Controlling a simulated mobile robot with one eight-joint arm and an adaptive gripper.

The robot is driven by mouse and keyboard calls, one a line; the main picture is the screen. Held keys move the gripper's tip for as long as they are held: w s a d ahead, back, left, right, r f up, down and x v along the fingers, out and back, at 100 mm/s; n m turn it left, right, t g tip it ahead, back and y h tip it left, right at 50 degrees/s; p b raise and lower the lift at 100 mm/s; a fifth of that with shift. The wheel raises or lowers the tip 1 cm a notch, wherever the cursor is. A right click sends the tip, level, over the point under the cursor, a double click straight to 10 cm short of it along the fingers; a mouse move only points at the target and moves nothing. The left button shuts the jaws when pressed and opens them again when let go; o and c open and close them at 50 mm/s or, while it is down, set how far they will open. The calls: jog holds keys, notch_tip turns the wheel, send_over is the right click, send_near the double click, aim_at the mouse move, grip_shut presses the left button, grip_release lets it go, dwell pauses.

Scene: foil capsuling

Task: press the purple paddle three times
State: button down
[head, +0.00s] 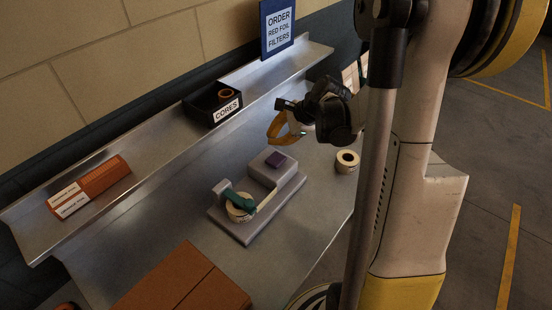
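The purple paddle (276,159) is a small dark block on the raised rear part of a grey device (262,176) on the metal bench. A pale roll (240,211) with a teal arm (238,198) across it sits at the device's front left. My gripper (283,122) hangs in the air above and slightly right of the paddle, apart from it. A curved orange-yellow band (274,128) shows at its fingertips. I cannot tell whether this band is part of the gripper or a held thing, nor how far the fingers are open.
A pale roll (347,161) stands right of the device. A brown box (182,284) is in front.

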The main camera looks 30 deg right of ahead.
aim_at(273, 158)
dwell(0.9)
jog(key=n, duration=0.2)
jog(key=shift+r+n, duration=0.35)
jog(key=shift+n, duration=0.05)
jog(key=r+n, duration=0.1)
jog(key=n, duration=0.4)
jog(key=r+n+p, duration=0.1)
jog(key=n, duration=0.3)
jog(key=r+n+p, duration=0.1)
jog(key=n, duration=0.4)
jog(key=shift+s+a+n, duration=0.15)
jog(key=shift+a+n, duration=0.1)
jog(key=shift+n, duration=0.05)
notch_tip(273, 158, down, 9)
jog(key=b, duration=0.7)
jog(key=shift+r, duration=0.1)
jog(key=shift+f+b, duration=0.4)
jog(key=shift+b, duration=0.05)
